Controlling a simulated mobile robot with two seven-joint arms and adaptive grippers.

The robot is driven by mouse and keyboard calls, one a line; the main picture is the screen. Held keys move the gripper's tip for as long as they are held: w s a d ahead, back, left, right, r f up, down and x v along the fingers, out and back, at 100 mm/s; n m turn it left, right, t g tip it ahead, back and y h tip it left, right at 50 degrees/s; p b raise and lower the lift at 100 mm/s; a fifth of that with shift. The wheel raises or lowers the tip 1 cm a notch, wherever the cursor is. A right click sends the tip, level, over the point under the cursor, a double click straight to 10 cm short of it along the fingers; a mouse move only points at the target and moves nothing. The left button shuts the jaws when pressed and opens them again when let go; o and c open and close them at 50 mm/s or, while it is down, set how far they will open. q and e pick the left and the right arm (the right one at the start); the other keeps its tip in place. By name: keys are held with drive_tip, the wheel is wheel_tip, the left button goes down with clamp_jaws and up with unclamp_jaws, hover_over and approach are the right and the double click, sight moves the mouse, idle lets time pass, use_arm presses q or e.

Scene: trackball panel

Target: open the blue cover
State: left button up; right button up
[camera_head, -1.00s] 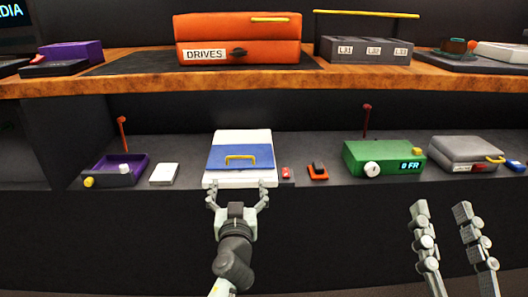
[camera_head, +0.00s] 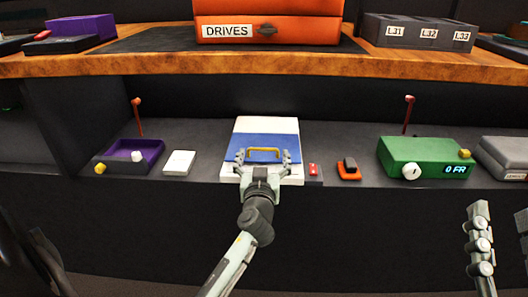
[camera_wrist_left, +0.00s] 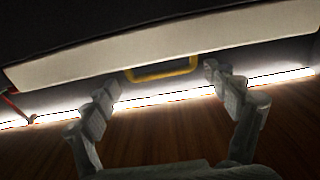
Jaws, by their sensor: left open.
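The blue cover (camera_head: 247,146) is a blue band across a white box (camera_head: 266,124) on the lower shelf, with a yellow handle (camera_head: 264,153) near its front. It looks closed. My left gripper (camera_head: 264,158) is open, its fingers on either side of the yellow handle in the head view. The left wrist view shows the yellow handle (camera_wrist_left: 162,70) just beyond and between the open fingertips (camera_wrist_left: 160,82); I cannot tell whether they touch it. My right gripper (camera_head: 502,220) is partly in view at the lower right, fingers apart and empty, away from the panel.
A purple tray box (camera_head: 128,156) and a white block (camera_head: 179,163) stand left. A red switch (camera_head: 313,170), an orange-based switch (camera_head: 348,170) and a green box (camera_head: 428,152) stand right. The wooden shelf (camera_head: 180,65) with the orange drives box (camera_head: 268,28) overhangs behind.

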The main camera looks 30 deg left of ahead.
use_arm(q)
drive_tip(key=shift+w+a, duration=0.35)
drive_tip(key=shift+w, duration=0.2)
use_arm(e)
drive_tip(key=shift+f, duration=0.1)
